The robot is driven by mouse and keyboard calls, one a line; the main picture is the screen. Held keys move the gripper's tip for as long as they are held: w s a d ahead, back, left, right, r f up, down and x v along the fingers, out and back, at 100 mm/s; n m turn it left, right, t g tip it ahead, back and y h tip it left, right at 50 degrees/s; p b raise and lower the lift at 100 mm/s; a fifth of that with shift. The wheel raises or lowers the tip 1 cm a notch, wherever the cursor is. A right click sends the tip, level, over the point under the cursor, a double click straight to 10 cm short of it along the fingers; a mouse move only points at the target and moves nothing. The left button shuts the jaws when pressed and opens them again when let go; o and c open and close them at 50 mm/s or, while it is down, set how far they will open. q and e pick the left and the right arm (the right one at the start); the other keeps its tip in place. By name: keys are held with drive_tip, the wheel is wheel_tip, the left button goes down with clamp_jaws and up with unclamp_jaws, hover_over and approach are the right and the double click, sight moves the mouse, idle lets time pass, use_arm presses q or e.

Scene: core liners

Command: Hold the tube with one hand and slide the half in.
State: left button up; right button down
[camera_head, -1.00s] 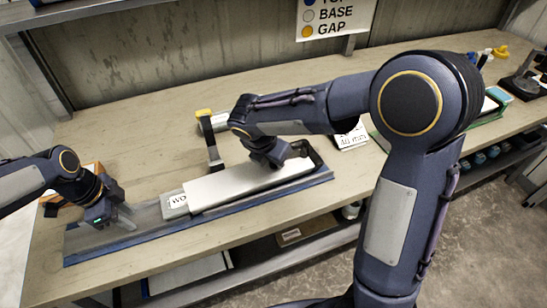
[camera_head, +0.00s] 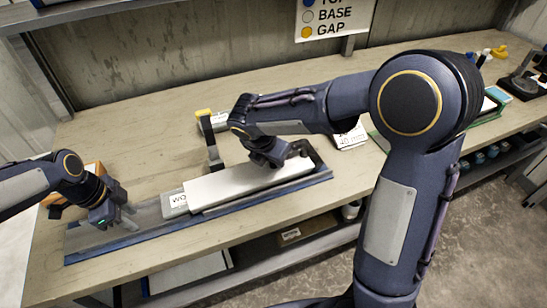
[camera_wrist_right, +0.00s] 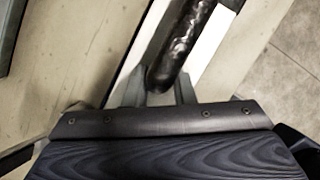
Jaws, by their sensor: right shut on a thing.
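A long white half (camera_head: 245,184) lies lengthwise over the right part of a grey-blue tray (camera_head: 150,238). My right gripper (camera_head: 270,163) is over the half's right part, shut on it. In the right wrist view, its fingers (camera_wrist_right: 158,92) stand either side of a pale strip. The rounded end of a dark, glossy core (camera_wrist_right: 175,60) lies just beyond them. My left gripper (camera_head: 125,220) is low at the tray's left part. Its fingertips are small and blurred, so its opening is unclear. I cannot clearly tell the tube apart from the tray and half.
A label (camera_head: 178,200) sits by the half's left end. A dark stand with a yellow top (camera_head: 209,140) is behind the tray. An orange box (camera_head: 95,170) is behind my left gripper. The bench (camera_head: 120,130) is clear at the back left.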

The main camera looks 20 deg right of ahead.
use_arm(q)
drive_tip(key=shift+s+d+f, duration=0.1)
drive_tip(key=shift+s+f, duration=0.25)
drive_tip(key=shift+f, duration=0.45)
drive_tip(key=shift+d, duration=0.15)
drive_tip(key=shift+a, duration=1.1)
drive_tip(key=shift+w+a+r, duration=0.15)
drive_tip(key=shift+r, duration=0.45)
wheel_tip(320, 180, up, 8)
drive_tip(key=shift+w+a+r, duration=0.15)
drive_tip(key=shift+r, duration=0.05)
